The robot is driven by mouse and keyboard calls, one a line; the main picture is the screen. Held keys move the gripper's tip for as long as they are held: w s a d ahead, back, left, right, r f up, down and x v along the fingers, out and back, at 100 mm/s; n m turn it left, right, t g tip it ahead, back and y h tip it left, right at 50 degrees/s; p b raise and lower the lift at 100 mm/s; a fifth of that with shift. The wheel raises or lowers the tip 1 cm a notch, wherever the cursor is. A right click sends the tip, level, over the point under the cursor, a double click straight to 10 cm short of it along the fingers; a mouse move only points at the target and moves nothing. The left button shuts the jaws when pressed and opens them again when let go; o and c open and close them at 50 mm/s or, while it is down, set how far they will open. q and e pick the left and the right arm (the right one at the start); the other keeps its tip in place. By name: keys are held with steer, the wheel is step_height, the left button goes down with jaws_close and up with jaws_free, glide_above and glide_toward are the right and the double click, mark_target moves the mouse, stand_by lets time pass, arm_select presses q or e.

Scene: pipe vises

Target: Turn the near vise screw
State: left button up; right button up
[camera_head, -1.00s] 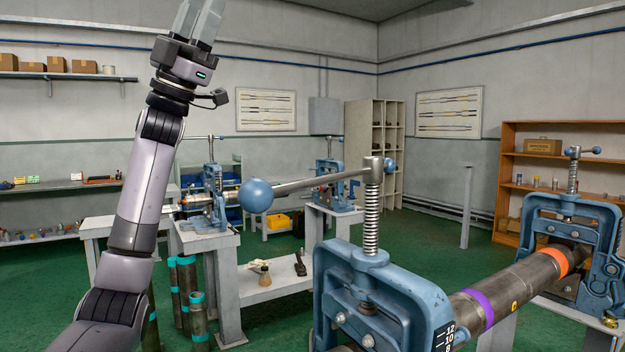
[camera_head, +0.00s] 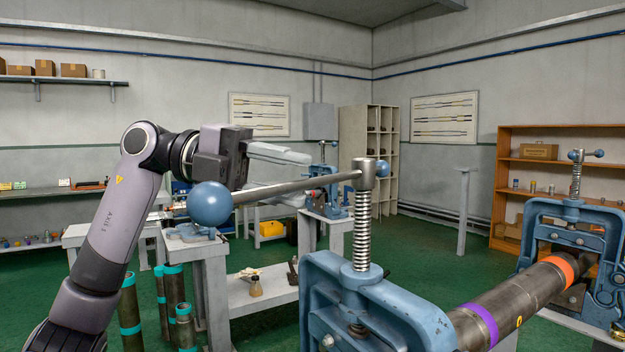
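The near vise (camera_head: 395,312) is a blue frame in the lower middle, clamped around a dark pipe (camera_head: 512,302) with purple and orange bands. Its upright threaded screw (camera_head: 362,232) has a grey head crossed by a sliding handle bar (camera_head: 290,189). The bar has a large blue ball (camera_head: 210,203) at its left end and a smaller blue ball (camera_head: 382,168) at the right. My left gripper (camera_head: 308,158) points right, its pale fingers above the bar in the picture and apart from the screw head. The finger gap is hidden from this side. My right gripper is out of view.
A second blue vise (camera_head: 533,245) bears the pipe's far end at right. Behind my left arm are a grey bench (camera_head: 205,255), upright pipes (camera_head: 130,315) and another vise (camera_head: 326,185). Green floor (camera_head: 420,245) lies open beyond the near vise.

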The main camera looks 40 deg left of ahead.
mark_target(315, 183)
arm_select(q)
steer(key=shift+x, duration=1.95)
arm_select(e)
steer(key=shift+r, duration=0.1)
